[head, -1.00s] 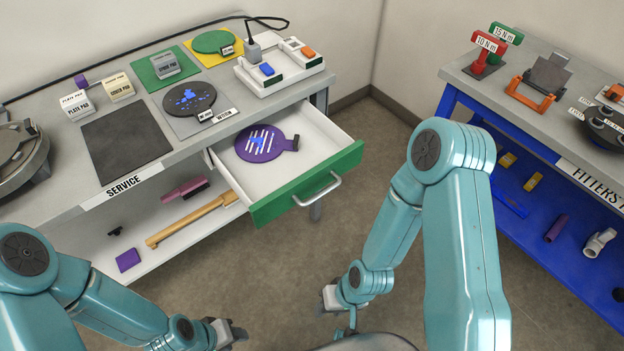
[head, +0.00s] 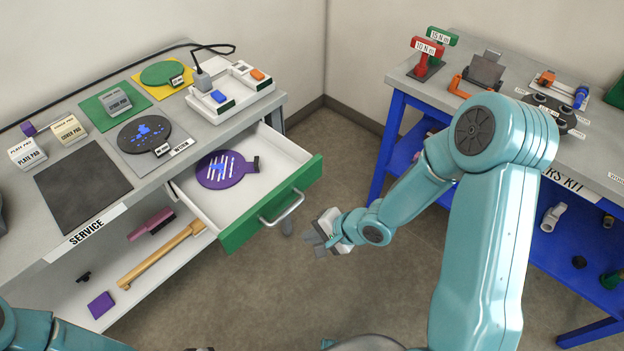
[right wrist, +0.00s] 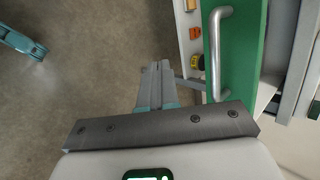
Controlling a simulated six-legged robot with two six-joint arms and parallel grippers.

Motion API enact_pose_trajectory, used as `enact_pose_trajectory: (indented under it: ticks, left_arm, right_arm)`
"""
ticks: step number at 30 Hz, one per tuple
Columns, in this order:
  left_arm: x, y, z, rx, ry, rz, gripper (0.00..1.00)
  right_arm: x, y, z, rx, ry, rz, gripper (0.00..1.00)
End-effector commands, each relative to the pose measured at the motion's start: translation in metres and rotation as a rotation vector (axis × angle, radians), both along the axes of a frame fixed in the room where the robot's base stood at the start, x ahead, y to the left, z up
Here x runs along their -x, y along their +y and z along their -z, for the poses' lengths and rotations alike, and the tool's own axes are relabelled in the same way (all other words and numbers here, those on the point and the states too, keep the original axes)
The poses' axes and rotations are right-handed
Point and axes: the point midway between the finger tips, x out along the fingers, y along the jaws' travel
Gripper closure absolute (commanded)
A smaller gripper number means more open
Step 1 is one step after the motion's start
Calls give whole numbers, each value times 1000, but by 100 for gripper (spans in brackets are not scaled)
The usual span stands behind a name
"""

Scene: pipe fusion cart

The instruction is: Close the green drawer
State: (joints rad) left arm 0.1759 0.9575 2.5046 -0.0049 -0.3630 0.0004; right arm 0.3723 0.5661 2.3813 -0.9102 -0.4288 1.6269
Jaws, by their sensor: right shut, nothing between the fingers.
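The green drawer (head: 273,209) stands pulled out of the service bench, its green front and silver handle (head: 282,207) facing right and toward me. A purple round pad (head: 226,169) with white stripes lies inside. My right gripper (head: 318,238) is shut and empty, just right of the drawer front and apart from it. In the right wrist view its closed fingers (right wrist: 157,85) point up the picture, left of the handle (right wrist: 215,50) and green front (right wrist: 242,50). Only a dark sliver, seemingly my left gripper (head: 200,349), shows at the bottom edge; its jaws are hidden.
The service bench holds pads and a white charger tray (head: 232,95). Its lower shelf carries a yellow tube (head: 160,255) and a brush. A blue bench (head: 395,150) with torque tools stands to the right. Open floor (head: 345,150) lies between the benches.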

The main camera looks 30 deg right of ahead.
Motion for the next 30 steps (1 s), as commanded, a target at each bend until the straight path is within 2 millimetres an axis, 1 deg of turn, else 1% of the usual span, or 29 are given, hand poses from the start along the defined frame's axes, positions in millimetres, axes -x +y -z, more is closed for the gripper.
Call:
enact_pose_trajectory:
  ticks: [1, 3, 6, 8, 11, 14, 18, 25, 27, 30]
  left_arm:
    - [0, 0, -13, 0, 0, 0, 60]
    - [0, 0, -18, 0, 0, 0, 60]
    - [0, 0, -22, 0, 0, 0, 60]
    - [0, 0, -23, 0, 0, 0, 60]
    - [0, 0, -18, 0, 0, 0, 60]
    - [0, 0, -10, 0, 0, 0, 60]
    - [0, 0, 1, 0, 0, 0, 60]
    - [0, 0, 10, 0, 0, 0, 60]
    - [0, 0, 6, 0, 0, 0, 60]
    - [0, 0, 5, 0, 0, 0, 60]
  right_arm:
    - [-11, -31, -35, 31, -66, 35, 100]
    - [-17, -62, -61, 81, -133, 57, 100]
    - [-19, -93, -83, 120, -171, 119, 100]
    - [-18, -103, -87, 129, -177, 140, 100]
    - [-21, -104, -78, 129, -172, 149, 100]
    - [-31, -99, -66, 127, -172, 146, 100]
    - [-52, -91, -45, 127, -172, 144, 100]
    - [-85, -79, -13, 127, -171, 145, 100]
    - [-97, -75, -17, 129, -174, 143, 100]
    - [-110, -70, -17, 128, -173, 146, 100]
